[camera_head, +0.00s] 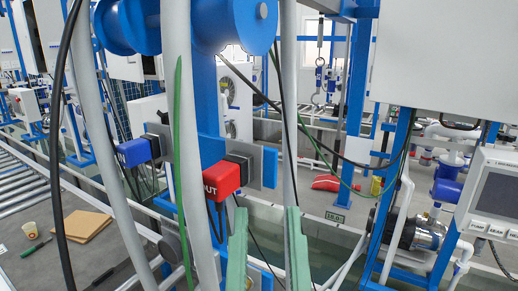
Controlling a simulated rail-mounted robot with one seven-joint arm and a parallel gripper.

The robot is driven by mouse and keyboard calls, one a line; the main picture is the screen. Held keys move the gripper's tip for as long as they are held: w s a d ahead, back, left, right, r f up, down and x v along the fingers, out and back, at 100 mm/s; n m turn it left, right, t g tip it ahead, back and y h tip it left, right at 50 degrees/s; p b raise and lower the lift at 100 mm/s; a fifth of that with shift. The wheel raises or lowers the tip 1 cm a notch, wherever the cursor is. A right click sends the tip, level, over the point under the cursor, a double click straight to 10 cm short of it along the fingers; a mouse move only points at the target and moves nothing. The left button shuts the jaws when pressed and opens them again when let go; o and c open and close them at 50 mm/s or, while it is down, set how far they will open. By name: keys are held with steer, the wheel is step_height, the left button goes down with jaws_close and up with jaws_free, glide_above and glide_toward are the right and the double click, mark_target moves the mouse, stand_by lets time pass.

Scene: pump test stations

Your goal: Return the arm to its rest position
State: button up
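Two green upright prongs at the bottom centre look like the fingers of my gripper (267,235). They stand apart with a clear gap, and nothing shows between them. The rest of my gripper and arm is below the picture or cannot be made out. The prongs appear below and to the right of a red OUT connector (222,181), with no visible contact.
A blue connector (134,152) and thick grey hoses (180,130) hang close in front. A monitor panel (495,200) and a steel pump (420,233) stand at right.

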step_height(320, 180, up, 19)
steer(key=s+a+p, duration=0.1)
steer(key=s+p, duration=0.1)
steer(key=p, duration=1.4)
steer(key=shift+s+a+t+y+p, duration=0.15)
steer(key=shift+a+t+y+p, duration=0.25)
